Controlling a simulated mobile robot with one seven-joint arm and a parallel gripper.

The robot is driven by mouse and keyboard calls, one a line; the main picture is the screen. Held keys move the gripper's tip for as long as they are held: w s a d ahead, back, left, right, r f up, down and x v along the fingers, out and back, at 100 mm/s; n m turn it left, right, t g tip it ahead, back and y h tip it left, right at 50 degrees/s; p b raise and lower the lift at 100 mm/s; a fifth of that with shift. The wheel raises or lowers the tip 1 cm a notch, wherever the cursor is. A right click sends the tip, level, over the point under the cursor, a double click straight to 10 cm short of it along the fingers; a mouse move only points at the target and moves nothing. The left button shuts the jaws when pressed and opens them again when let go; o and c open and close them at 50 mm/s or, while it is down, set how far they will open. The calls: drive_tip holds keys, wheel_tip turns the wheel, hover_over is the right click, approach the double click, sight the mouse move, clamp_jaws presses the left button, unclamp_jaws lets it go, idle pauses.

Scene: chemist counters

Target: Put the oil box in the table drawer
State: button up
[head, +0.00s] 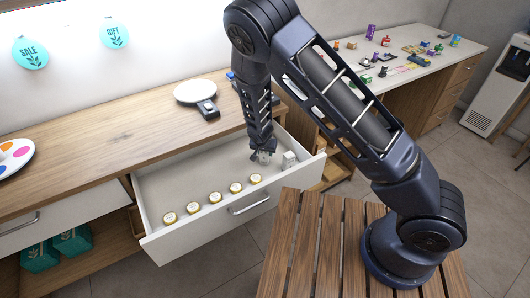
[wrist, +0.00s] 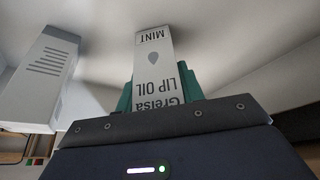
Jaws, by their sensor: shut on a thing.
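The oil box, a white carton with the words "LIP OIL" and "MINT" (wrist: 153,62), is between my gripper's green fingers (wrist: 160,90) in the wrist view. The drawer (head: 205,195) is pulled out, white inside. In the head view my gripper (head: 263,151) points down inside the right part of the drawer, shut on the oil box (head: 264,158), which is small and mostly covered there. Whether the box touches the drawer floor I cannot tell.
Another white box (head: 289,159) stands in the drawer right beside my gripper; it also shows in the wrist view (wrist: 42,80). Several round gold-rimmed jars (head: 215,198) line the drawer's front. On the wooden counter (head: 100,140) are a white round plate (head: 195,91) and a dark device (head: 207,109).

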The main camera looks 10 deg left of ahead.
drive_tip(key=shift+f, duration=0.15)
drive_tip(key=o, duration=1)
drive_tip(key=v, duration=1.2)
drive_tip(key=shift+r, duration=0.25)
